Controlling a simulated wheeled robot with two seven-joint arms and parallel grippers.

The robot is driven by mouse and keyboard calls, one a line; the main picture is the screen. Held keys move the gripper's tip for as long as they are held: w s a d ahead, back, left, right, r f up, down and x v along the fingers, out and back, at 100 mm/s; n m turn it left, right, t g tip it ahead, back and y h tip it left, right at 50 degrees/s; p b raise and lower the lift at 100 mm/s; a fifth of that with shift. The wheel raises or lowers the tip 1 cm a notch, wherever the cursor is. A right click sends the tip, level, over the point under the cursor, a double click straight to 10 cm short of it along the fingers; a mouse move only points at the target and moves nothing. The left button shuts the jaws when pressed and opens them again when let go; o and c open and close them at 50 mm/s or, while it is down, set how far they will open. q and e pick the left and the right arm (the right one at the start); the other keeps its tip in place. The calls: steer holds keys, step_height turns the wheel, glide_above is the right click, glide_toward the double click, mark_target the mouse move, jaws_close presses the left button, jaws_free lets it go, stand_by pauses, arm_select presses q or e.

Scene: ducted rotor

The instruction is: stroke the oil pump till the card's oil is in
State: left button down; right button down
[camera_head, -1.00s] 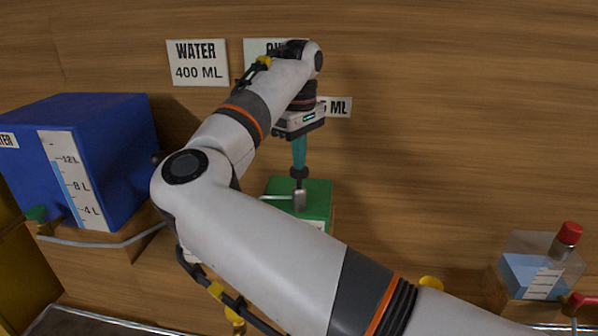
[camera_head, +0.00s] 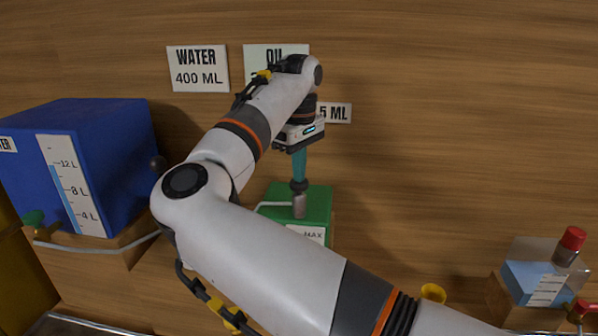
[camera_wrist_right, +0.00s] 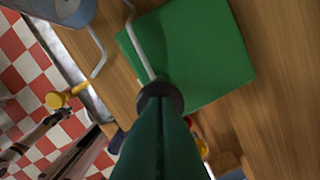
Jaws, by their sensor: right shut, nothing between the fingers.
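The green oil pump box (camera_head: 318,203) stands against the wooden wall, with a silver pump barrel (camera_head: 299,207), a dark plunger knob (camera_head: 299,186) and a pale spout tube. My right gripper (camera_head: 299,178) is shut and empty, its teal fingers pointing down onto the knob, apparently touching it. The knob sits close above the barrel. In the right wrist view the teal fingers (camera_wrist_right: 160,118) end at the dark round knob (camera_wrist_right: 160,97) over the green box. The oil card (camera_head: 262,50) is mostly hidden by my arm, its amount unreadable. My left gripper is out of view.
A water card reading 400 ML (camera_head: 198,78) and a partly covered "5 ML" label (camera_head: 338,112) are on the wall. A blue water tank (camera_head: 110,130) stands left. A clear red-capped container (camera_head: 525,272) is at right. Yellow cup-like parts (camera_head: 433,292) sit below.

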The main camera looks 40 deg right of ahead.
steer(key=shift+r+p, duration=1.3)
steer(key=shift+r, duration=0.85)
steer(key=shift+f, duration=0.15)
steer(key=shift+f+b, duration=1.85)
steer(key=shift+f, duration=0.65)
steer(key=shift+r, duration=0.15)
steer(key=shift+r+p, duration=1.8)
steer(key=shift+r, duration=0.65)
steer(key=shift+f, duration=0.1)
